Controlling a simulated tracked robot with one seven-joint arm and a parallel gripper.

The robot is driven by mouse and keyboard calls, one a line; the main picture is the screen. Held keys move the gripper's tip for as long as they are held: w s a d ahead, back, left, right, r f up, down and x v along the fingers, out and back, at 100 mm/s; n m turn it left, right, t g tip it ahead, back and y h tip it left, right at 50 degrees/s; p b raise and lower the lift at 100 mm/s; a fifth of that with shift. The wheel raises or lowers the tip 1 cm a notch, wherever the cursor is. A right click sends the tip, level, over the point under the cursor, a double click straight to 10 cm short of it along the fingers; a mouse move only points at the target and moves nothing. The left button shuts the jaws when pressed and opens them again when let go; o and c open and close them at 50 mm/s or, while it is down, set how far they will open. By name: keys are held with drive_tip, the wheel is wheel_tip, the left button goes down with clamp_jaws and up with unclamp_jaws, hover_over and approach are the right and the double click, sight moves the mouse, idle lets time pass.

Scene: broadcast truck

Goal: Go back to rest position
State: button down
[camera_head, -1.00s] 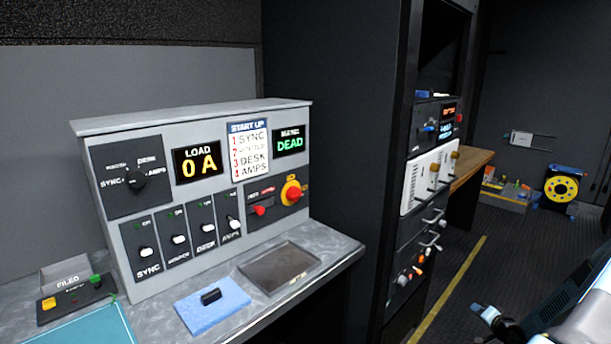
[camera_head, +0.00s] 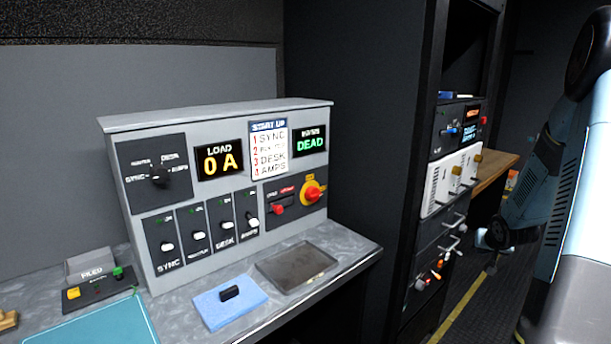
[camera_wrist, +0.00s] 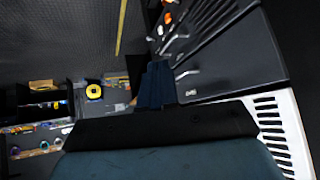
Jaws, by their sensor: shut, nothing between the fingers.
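My gripper (camera_wrist: 157,84) shows in the wrist view as dark blue fingers, closed together with nothing between them. It is held in open air near the rack (camera_wrist: 225,60), with the dark floor behind it. In the head view my arm stands at the right edge, bent, in front of the aisle. Its fingers cannot be made out there. The grey power panel (camera_head: 220,190) on the left reads LOAD 0 A and DEAD, and my arm is well apart from it.
The equipment rack (camera_head: 450,185) with handles and knobs stands close left of my arm. A wooden bench (camera_head: 490,170) is behind it. The grey counter (camera_head: 345,255) holds a blue pad (camera_head: 230,305) and a dark tray (camera_head: 297,265). A yellow reel (camera_wrist: 94,91) stands on the far floor.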

drive_tip(key=s+a+r+n+g, duration=0.1)
drive_tip(key=s+a+r, duration=0.5)
drive_tip(key=a+r, duration=0.35)
drive_tip(key=s+a+r+n, duration=0.1)
drive_tip(key=s+a+r, duration=0.4)
drive_tip(key=a+r, duration=0.4)
drive_tip(key=s+a+r, duration=0.2)
drive_tip(key=s+a, duration=0.1)
drive_tip(key=s, duration=0.3)
drive_tip(key=s+a+r+n+g+y, duration=0.1)
drive_tip(key=s+a+r, duration=0.1)
drive_tip(key=s+a, duration=0.2)
drive_tip(key=s+a+r+n+y, duration=0.1)
drive_tip(key=s+a+r, duration=0.2)
drive_tip(key=s, duration=0.7)
drive_tip(key=shift+s+a+g, duration=0.15)
drive_tip(key=shift+a+g, duration=0.15)
drive_tip(key=shift+a, duration=0.45)
